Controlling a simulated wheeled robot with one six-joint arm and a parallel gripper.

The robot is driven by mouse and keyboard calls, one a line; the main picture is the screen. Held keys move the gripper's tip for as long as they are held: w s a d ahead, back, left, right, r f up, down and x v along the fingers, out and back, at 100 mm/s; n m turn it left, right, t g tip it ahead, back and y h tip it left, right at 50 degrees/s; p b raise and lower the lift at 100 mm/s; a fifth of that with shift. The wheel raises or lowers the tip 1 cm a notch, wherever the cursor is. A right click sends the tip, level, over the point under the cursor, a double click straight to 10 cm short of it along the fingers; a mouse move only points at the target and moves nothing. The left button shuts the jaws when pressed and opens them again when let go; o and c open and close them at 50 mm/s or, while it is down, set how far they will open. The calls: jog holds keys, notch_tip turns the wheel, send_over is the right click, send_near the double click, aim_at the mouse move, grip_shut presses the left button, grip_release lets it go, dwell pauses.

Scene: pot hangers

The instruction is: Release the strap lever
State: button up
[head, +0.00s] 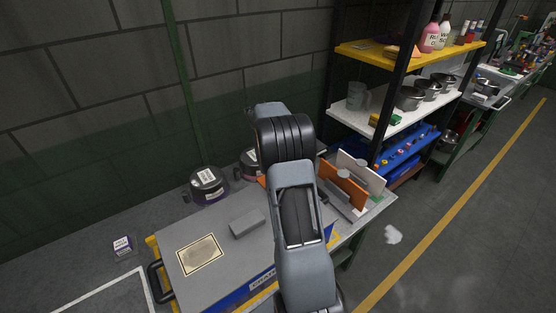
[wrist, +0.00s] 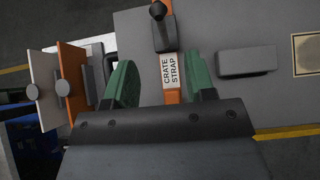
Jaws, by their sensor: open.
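In the wrist view, the strap lever (wrist: 164,36) is a dark grey block with a round black knob, at the top centre. The orange strap (wrist: 172,96) runs down from it and carries a white "CRATE STRAP" label (wrist: 170,69). My gripper (wrist: 161,62) is open, with one green finger on each side of the strap and nothing held between them. The lever's block lies just beyond the fingertips. In the head view my arm hides the lever, the strap and the gripper.
Dark pots (head: 208,185) sit along the wall. A shelf rack (head: 377,117) stands behind.

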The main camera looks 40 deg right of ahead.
jog(key=shift+v, duration=1.85)
jog(key=shift+f, duration=0.1)
